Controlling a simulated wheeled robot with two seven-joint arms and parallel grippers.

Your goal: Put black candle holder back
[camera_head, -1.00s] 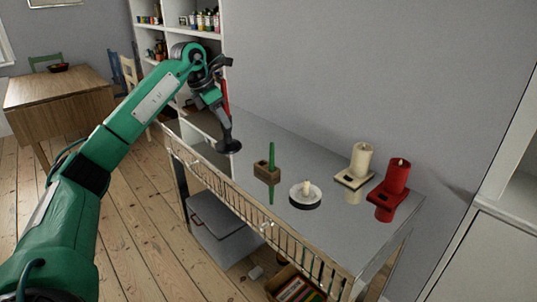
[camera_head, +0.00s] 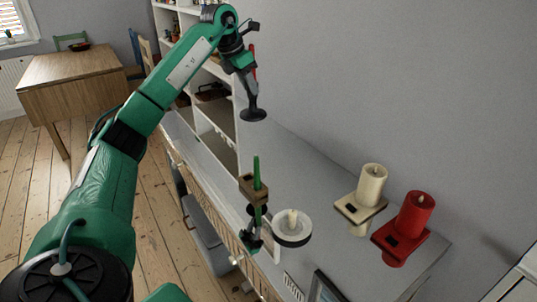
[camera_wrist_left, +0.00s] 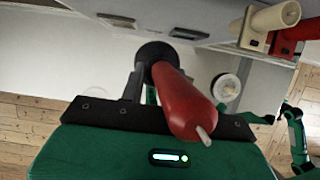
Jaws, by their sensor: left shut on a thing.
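My left gripper (camera_head: 243,62) is shut on the black candle holder (camera_head: 253,115), with its red candle (camera_head: 253,65) upright in the head view. The holder's round base hangs clear above the glossy grey tabletop (camera_head: 285,160). In the left wrist view the red candle (camera_wrist_left: 184,100) points toward the camera, and the black holder (camera_wrist_left: 153,53) shows behind it, partly covered. The exact finger contact is hidden. My right gripper cannot be made out.
The wooden holder with a green candle (camera_head: 253,188), white candle dish (camera_head: 292,230), cream candle (camera_head: 370,185) and red candle (camera_head: 414,214) stand along the top. Green and dark shapes below the wooden holder look like a reflection. Shelves stand behind my left arm.

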